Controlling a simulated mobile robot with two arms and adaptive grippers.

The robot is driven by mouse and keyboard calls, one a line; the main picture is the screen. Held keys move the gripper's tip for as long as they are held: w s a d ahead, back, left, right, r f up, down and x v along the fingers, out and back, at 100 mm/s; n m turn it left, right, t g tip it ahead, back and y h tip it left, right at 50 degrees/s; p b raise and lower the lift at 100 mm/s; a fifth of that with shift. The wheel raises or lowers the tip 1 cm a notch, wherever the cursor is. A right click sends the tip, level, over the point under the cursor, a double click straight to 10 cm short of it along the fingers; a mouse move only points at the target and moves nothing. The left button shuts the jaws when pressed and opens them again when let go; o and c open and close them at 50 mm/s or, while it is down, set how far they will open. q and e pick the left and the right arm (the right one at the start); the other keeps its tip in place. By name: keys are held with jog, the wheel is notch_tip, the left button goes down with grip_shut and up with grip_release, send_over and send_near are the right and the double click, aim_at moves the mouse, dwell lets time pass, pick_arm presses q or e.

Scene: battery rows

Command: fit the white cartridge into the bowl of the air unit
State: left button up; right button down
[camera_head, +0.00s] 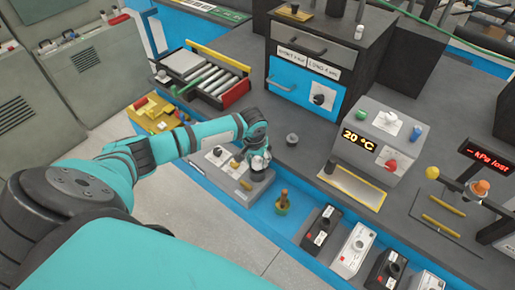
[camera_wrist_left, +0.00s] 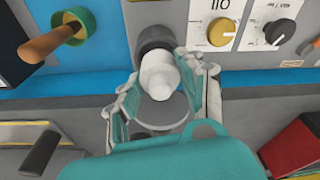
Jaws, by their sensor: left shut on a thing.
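My left gripper (camera_head: 258,161) is shut on the white cartridge, low over the right end of the grey air unit (camera_head: 226,178). In the left wrist view the white cartridge (camera_wrist_left: 159,76) sits between the two fingertips of the left gripper (camera_wrist_left: 165,85). A dark round part (camera_wrist_left: 154,38), which looks like the bowl, is right behind the cartridge's tip. I cannot tell whether the cartridge touches it or is inside it. A grey disc (camera_wrist_left: 162,112) lies under the cartridge's near end. In the head view my gripper mostly hides the cartridge. My right gripper is not in view.
The unit carries a yellow dial (camera_wrist_left: 221,31) and a black knob (camera_wrist_left: 280,32). A small dark round part (camera_head: 292,139) is on the bench behind. Battery-like boxes (camera_head: 320,228) line the front edge.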

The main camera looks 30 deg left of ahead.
aim_at(256, 165)
pick_arm(q)
jog(key=shift+f+b, duration=0.4)
jog(key=shift+f, duration=0.6)
jog(key=o, duration=1.2)
jog(key=shift+o, duration=0.2)
notch_tip(256, 165, up, 12)
jog(key=s, duration=0.1)
jog(key=shift+s+d, duration=0.15)
jog(key=shift+s, duration=0.25)
jog(key=shift+d+f, duration=0.1)
